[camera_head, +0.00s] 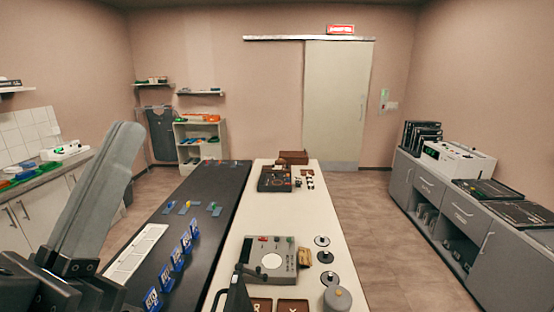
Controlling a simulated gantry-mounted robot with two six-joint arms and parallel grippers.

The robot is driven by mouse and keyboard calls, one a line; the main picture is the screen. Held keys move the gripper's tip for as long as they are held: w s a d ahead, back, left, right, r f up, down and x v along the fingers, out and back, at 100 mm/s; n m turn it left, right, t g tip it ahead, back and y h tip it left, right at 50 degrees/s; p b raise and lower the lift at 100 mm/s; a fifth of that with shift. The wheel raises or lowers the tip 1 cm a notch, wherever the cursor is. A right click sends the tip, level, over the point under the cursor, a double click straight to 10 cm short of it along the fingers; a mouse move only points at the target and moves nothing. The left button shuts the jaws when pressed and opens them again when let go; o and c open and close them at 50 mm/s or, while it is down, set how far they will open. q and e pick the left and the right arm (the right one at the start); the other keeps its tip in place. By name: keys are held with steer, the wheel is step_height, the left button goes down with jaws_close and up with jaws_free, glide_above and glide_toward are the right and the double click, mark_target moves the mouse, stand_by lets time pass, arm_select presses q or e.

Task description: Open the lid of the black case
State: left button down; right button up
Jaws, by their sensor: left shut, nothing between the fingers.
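My left gripper (127,132) is at the left of the head view, large and close to the camera. Its grey fingers are together, point upward and hold nothing. A dark, low case-like box (272,180) sits on the far part of the white tabletop, with small red details on it. It is the likeliest black case, but it is too small to tell how its lid stands. My left gripper is well apart from it, nearer and to the left. My right gripper is not recognisable in the view.
The long table has a black half (180,226) with blue-and-white cards (176,259) and a white half (318,211). A grey device (270,259), black discs (322,241) and a grey knobbed cylinder (337,299) stand nearby. Grey cabinets (430,190) line the right wall.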

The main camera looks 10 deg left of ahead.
mark_target(215, 304)
arm_select(q)
step_height(215, 304, up, 29)
steer(key=p, duration=2.5)
steer(key=shift+p, duration=0.35)
steer(key=c, duration=1.3)
jaws_free()
steer(key=shift+f, duration=0.3)
steer(key=shift+o, duration=0.7)
steer(key=shift+s, duration=0.1)
arm_select(e)
step_height(215, 304, up, 28)
steer(key=shift+r, duration=0.2)
